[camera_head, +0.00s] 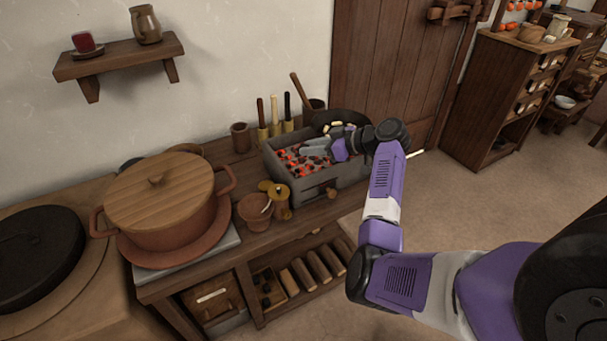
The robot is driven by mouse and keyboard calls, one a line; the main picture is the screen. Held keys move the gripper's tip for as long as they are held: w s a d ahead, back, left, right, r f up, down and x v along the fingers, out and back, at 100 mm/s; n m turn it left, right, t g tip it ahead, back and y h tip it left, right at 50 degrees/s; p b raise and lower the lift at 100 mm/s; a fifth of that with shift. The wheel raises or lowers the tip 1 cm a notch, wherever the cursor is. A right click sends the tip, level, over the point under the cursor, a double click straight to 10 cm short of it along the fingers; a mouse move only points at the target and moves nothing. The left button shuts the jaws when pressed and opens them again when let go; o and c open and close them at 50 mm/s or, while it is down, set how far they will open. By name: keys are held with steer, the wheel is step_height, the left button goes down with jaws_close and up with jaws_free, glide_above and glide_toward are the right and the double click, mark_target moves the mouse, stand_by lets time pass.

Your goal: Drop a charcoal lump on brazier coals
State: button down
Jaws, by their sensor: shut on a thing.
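The brazier (283,184) is a grey rectangular trough on the wooden bench, filled with glowing orange and dark coals (290,160). My gripper (313,148) is low over the coals, its grey fingers pointing left across the brazier. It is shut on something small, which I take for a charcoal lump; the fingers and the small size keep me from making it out. My wrist and gripper hide the right part of the coals. More dark lumps lie in a small wooden box (255,284) on the shelf below.
A large lidded pot (165,221) stands left of the brazier, with a mortar (256,214) and a brass vessel (279,195) between them. Behind stand a brown cup (240,138), several upright handled tools and a dark pan (343,121). The floor on the right is clear.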

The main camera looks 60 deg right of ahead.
steer(key=c, duration=1.1)
jaws_free()
steer(key=shift+v, duration=3.85)
